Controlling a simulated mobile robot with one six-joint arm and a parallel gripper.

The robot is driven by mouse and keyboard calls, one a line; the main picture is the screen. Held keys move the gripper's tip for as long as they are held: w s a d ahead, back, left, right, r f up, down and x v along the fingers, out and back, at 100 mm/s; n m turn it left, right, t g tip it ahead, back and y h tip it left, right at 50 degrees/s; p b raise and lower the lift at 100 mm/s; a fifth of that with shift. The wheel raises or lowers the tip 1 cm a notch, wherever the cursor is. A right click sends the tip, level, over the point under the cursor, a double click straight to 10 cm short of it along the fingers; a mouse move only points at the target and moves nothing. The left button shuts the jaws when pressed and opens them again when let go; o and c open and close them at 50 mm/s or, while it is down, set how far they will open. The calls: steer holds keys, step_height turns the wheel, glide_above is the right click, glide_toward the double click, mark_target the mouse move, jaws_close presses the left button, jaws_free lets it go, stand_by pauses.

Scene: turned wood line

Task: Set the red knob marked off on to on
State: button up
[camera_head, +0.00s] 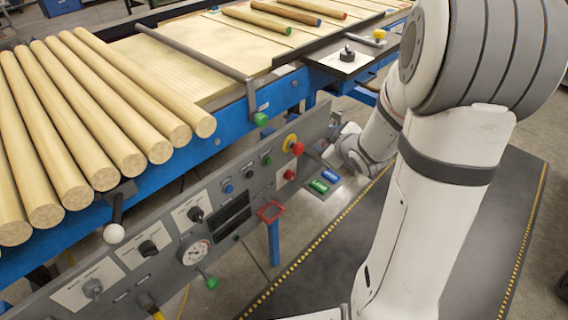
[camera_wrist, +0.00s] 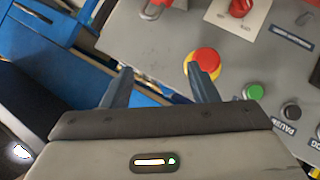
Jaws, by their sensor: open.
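The red knob (camera_head: 289,175) sits on a white plate on the grey control panel, at its right end, just below the emergency stop. In the wrist view the red knob (camera_wrist: 240,7) is cut by the top edge, on its tilted white plate. Its lettering and setting are too small to read. My gripper (camera_wrist: 162,88) is open, with nothing between its fingers. It is over the panel's edge, the right fingertip overlapping the red emergency stop in the picture and the knob lying farther up and right. In the head view its fingers are hard to make out.
The red emergency stop on its yellow base (camera_head: 292,146) is close by the knob. Green (camera_wrist: 253,91) and black (camera_wrist: 291,111) buttons lie right of my gripper. Black selectors, a gauge (camera_head: 194,251) and a white-balled lever (camera_head: 114,232) are farther left. Wooden rods (camera_head: 60,125) lie above.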

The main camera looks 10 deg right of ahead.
step_height(320, 180, down, 12)
steer(key=a+r+n+t+y+b, duration=0.1)
steer(key=n+y+b, duration=0.1)
steer(key=y+b, duration=0.25)
steer(key=n+t+y+b, duration=0.2)
steer(key=y+b, duration=0.3)
steer(key=b, duration=0.2)
glide_toward(290, 176)
steer(key=w+f, duration=0.1)
steer(key=x, duration=0.7)
steer(key=shift+w+f+b, duration=0.15)
steer(key=shift+w+b, duration=0.25)
steer(key=shift+b, duration=0.05)
steer(key=shift+a, duration=0.15)
